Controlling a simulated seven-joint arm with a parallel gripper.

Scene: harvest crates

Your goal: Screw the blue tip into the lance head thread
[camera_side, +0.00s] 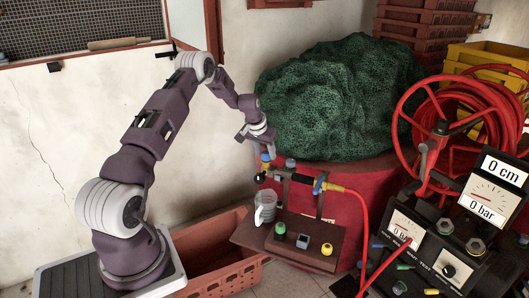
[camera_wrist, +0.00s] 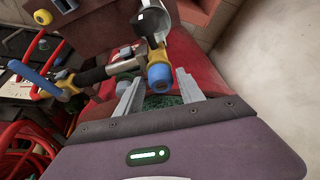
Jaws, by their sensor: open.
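The blue tip (camera_side: 265,157) points up at the left end of the lance, above a yellow ring at the lance head (camera_side: 266,167). In the wrist view the blue tip (camera_wrist: 159,77) sits against the brass-coloured lance head (camera_wrist: 156,56). Whether the thread is fully engaged cannot be seen. My gripper (camera_side: 264,149) is just above the tip with its fingers pointing down. In the wrist view my gripper (camera_wrist: 159,79) is open, with a finger on either side of the tip and visible gaps; it holds nothing.
The dark lance (camera_side: 300,179) has a blue valve lever (camera_side: 319,185) and red hose (camera_side: 361,215). A green net heap (camera_side: 335,95) stands close behind; gauges (camera_side: 490,195) are at right.

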